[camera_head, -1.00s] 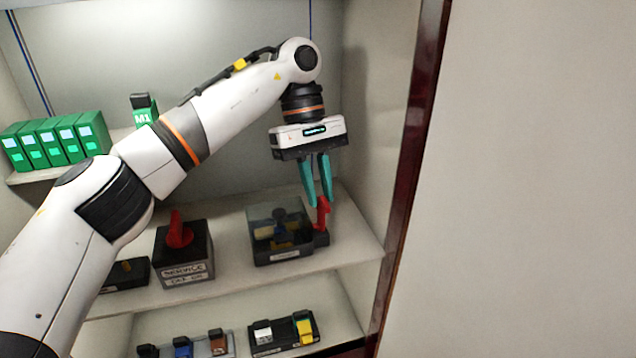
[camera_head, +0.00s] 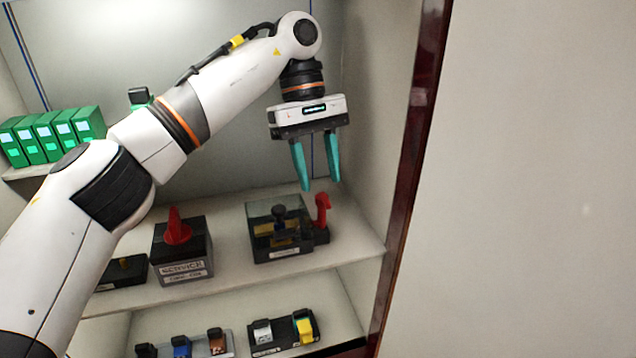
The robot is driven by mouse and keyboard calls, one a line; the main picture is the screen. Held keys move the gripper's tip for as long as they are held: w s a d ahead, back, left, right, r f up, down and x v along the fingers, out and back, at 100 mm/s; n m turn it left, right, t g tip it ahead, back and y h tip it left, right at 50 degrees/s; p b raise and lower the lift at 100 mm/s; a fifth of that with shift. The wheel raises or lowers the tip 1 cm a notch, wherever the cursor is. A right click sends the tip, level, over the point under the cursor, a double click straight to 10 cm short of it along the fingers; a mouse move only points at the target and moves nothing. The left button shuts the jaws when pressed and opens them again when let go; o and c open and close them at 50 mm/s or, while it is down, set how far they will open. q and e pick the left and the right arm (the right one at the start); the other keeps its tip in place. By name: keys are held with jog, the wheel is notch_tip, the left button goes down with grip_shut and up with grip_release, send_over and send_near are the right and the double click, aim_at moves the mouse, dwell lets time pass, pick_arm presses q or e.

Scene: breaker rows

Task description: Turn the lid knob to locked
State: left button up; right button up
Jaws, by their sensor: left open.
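A dark box with a clear cover (camera_head: 262,214) stands on the middle shelf, with a white label on its front. A black knob (camera_head: 280,212) shows at the box's middle; I cannot tell whether it is on or under the cover. A red handle (camera_head: 322,206) stands upright at the box's right side, on a dark base. Which of these is the lid knob, and any locked mark, cannot be made out. My left gripper (camera_head: 319,188) is open and empty, fingers pointing down, just above the red handle and apart from it. My right gripper is out of view.
A dark service box (camera_head: 182,268) with a red knob (camera_head: 175,228) stands to the left. Several green modules (camera_head: 50,137) line the upper left shelf. Breaker blocks (camera_head: 283,331) sit on the lower shelf. The cabinet's dark red edge (camera_head: 413,150) bounds the right side.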

pick_arm(q)
notch_tip(320, 180, up, 8)
jog(key=p, duration=0.1)
jog(key=shift+f+p, duration=0.2)
jog(key=shift+p, duration=0.2)
